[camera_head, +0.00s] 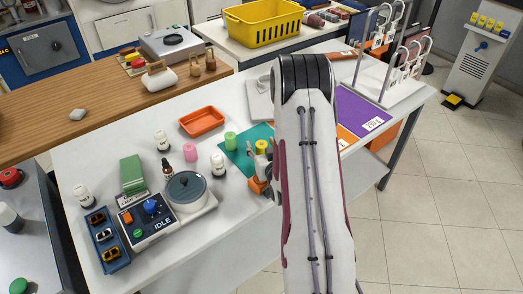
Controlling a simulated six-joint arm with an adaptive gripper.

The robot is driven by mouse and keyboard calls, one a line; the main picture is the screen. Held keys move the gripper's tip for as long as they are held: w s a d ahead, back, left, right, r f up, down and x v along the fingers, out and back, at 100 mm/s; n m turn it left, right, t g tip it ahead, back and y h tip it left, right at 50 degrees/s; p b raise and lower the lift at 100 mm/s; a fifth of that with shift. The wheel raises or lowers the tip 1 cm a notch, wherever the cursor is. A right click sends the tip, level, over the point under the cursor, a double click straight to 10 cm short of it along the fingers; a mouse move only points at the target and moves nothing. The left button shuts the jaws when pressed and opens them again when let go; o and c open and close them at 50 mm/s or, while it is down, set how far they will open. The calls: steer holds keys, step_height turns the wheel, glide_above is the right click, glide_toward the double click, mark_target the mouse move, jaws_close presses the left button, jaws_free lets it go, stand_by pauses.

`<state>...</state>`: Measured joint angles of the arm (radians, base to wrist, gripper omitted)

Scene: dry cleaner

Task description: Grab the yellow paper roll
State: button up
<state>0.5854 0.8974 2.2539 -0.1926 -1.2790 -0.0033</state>
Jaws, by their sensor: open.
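The yellow paper roll (261,146) stands on the teal mat (234,160) on the white table. It is small and upright, close to the left side of my arm. My gripper (262,168) is just in front of the roll, with its jaws open. Part of the gripper is hidden behind my arm, and I cannot tell whether it touches the roll.
A green roll (230,140), a pink roll (191,152) and a white bottle (218,164) stand to the left. An orange tray (202,121) lies behind them. A device with a round lid (186,187) is at front left. A white rack (392,88) stands at right.

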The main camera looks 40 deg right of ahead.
mark_target(261, 144)
stand_by(0.3)
steer(key=c, duration=1.2)
steer(key=shift+r, duration=0.25)
steer(key=shift+r, duration=4.75)
